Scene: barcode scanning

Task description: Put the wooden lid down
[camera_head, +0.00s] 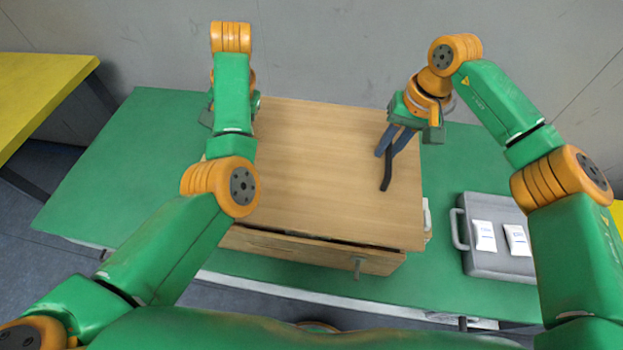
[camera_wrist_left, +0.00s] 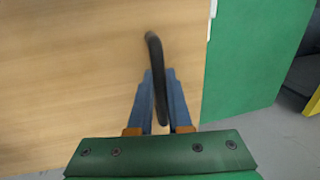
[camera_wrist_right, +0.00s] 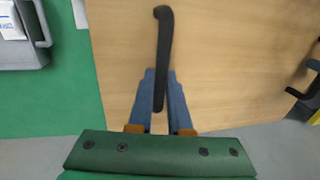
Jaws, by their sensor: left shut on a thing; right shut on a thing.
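The wooden lid (camera_head: 320,180) is a broad flat board with a black handle near each side. It lies level over a wooden box (camera_head: 300,252); a dark gap shows along the front right edge, and I cannot tell whether the lid touches the box all round. My right gripper (camera_head: 393,150) is shut on the right black handle (camera_wrist_right: 164,50). My left gripper (camera_wrist_left: 157,95) is shut on the left black handle (camera_wrist_left: 154,55); in the head view my arm hides most of it.
The box stands on a green table (camera_head: 110,175). A yellow table (camera_head: 40,85) stands at the left. Green tabletop left of the box is clear.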

